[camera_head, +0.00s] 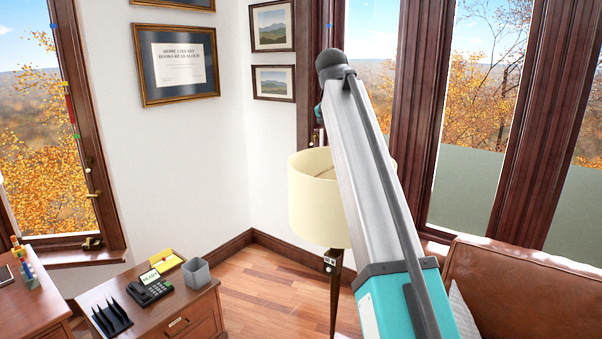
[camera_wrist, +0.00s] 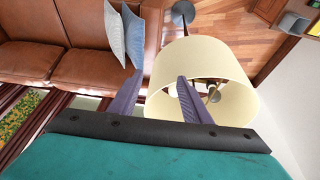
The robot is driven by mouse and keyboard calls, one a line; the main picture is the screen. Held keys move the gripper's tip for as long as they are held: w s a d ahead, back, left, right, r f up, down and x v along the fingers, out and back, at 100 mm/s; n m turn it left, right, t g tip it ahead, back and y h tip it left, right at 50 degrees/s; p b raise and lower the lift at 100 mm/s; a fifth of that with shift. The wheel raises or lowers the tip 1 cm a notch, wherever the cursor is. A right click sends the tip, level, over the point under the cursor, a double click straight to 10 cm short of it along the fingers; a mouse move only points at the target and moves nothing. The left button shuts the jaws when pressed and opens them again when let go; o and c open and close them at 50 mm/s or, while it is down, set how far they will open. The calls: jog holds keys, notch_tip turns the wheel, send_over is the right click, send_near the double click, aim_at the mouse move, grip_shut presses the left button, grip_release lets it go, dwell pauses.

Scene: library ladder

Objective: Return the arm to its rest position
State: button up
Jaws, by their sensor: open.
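My arm is raised and stretches up through the right half of the head view, in front of the windows. My gripper (camera_wrist: 156,98) shows in the wrist view as two dark fingers spread apart, with no object between them. The cream lampshade (camera_wrist: 202,65) of a floor lamp fills the middle of the wrist view, behind the fingers; one finger overlaps it in the picture. I cannot tell whether they touch. In the head view the lampshade (camera_head: 313,198) stands just left of my arm, partly hidden by it. The fingers cannot be made out in the head view.
A brown leather sofa (camera_head: 510,285) stands at the lower right; pillows (camera_wrist: 124,38) lie on it in the wrist view. A wooden cabinet (camera_head: 195,318) with a phone (camera_head: 150,288) and a grey bin (camera_head: 197,273) is at lower left. Open wood floor (camera_head: 270,290) lies between.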

jog(key=s+d+f+g+b, duration=0.2)
jog(key=f+g+b, duration=0.1)
jog(key=f, duration=2.1)
jog(key=s+d+f+g+b, duration=0.2)
jog(key=f+b, duration=0.1)
jog(key=f, duration=2.2)
jog(key=s+d+f+n+g+b, duration=0.1)
jog(key=s+f, duration=0.7)
jog(key=f, duration=0.4)
jog(key=s+f+n+g+b, duration=0.1)
jog(key=s+f+g+b, duration=0.1)
jog(key=s+f, duration=0.85)
jog(key=s+d+f+n+g+b, duration=0.1)
jog(key=s+f, duration=0.5)
jog(key=f, duration=0.7)
jog(key=s+f+n+y, duration=0.1)
jog(key=s+f, duration=0.3)
jog(key=s, duration=0.4)
jog(key=s+a+f+n+y+b, duration=0.1)
jog(key=s+f, duration=0.3)
jog(key=s, duration=0.4)
jog(key=s+a+f+n+b, duration=0.1)
jog(key=s+f, duration=0.3)
jog(key=s, duration=0.4)
jog(key=shift+s+a+f+n+y, duration=0.2)
jog(key=shift+s+f+n+y, duration=0.2)
jog(key=shift+n, duration=0.4)
